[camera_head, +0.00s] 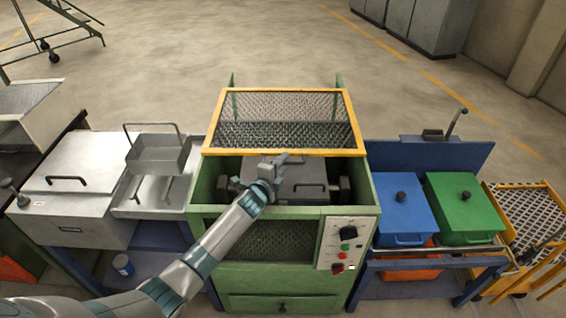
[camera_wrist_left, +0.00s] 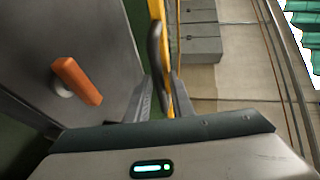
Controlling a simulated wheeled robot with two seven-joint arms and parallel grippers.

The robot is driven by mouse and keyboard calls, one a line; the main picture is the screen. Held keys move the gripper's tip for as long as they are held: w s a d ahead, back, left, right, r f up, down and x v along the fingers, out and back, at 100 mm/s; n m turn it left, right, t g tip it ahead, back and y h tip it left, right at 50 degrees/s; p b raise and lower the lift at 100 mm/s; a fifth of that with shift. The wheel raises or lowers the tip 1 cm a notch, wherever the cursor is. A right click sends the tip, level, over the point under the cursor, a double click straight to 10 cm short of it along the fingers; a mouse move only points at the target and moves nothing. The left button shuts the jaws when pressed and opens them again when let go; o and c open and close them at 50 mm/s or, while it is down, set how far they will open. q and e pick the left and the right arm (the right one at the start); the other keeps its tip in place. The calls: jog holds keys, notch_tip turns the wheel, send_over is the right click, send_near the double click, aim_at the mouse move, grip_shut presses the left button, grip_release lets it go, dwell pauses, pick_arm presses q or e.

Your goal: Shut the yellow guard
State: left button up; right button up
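The yellow guard (camera_head: 213,125) is a mesh panel in a yellow frame, standing raised over the open top of the green machine (camera_head: 364,190). In the left wrist view its yellow frame bar (camera_wrist_left: 171,20) runs down beside a dark curved handle (camera_wrist_left: 154,45). My left gripper (camera_head: 282,160) is at the middle of the guard's front edge. In the left wrist view its fingers (camera_wrist_left: 166,95) lie on either side of the handle's lower part. I cannot tell whether they press on it. My right gripper is not in view.
Inside the machine a grey block with a handle (camera_head: 304,188) sits below the guard. A control panel (camera_head: 346,243) with buttons is on the front right. Blue (camera_head: 402,213) and green (camera_head: 462,205) lidded boxes stand right, a grey chest (camera_head: 75,180) and metal tray (camera_head: 158,155) left.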

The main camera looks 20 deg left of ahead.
pick_arm(q)
jog(key=shift+o, duration=0.2)
jog(key=shift+r, duration=0.1)
